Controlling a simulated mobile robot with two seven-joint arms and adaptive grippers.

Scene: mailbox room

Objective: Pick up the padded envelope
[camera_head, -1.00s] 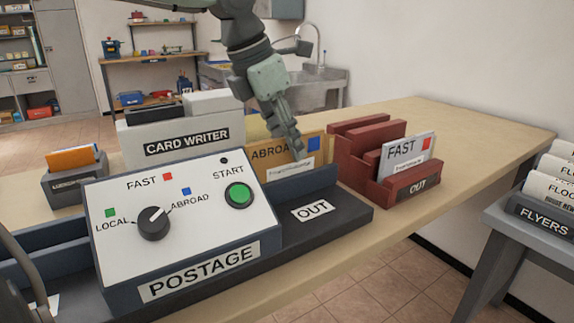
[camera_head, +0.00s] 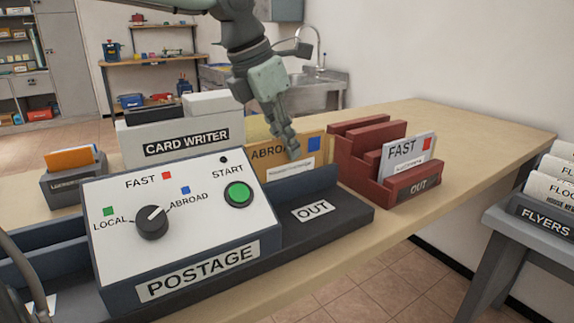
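A tan envelope (camera_head: 311,158) marked ABROAD, with a blue square and a white address label, stands upright behind the OUT tray of the postage machine (camera_head: 180,225). It looks like the padded envelope. My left gripper (camera_head: 293,155) reaches down from the top and its fingers overlap the envelope's upper middle in the picture, covering part of the lettering. I cannot tell whether they touch it or whether the fingers are open or shut. My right gripper is not in view.
A red OUT rack (camera_head: 365,150) with a FAST envelope (camera_head: 405,154) stands right of the tan envelope. A card writer (camera_head: 185,140) stands to its left, and an orange-filled holder (camera_head: 75,185) farther left. The table's right side is clear. A flyer stand (camera_head: 545,220) is at far right.

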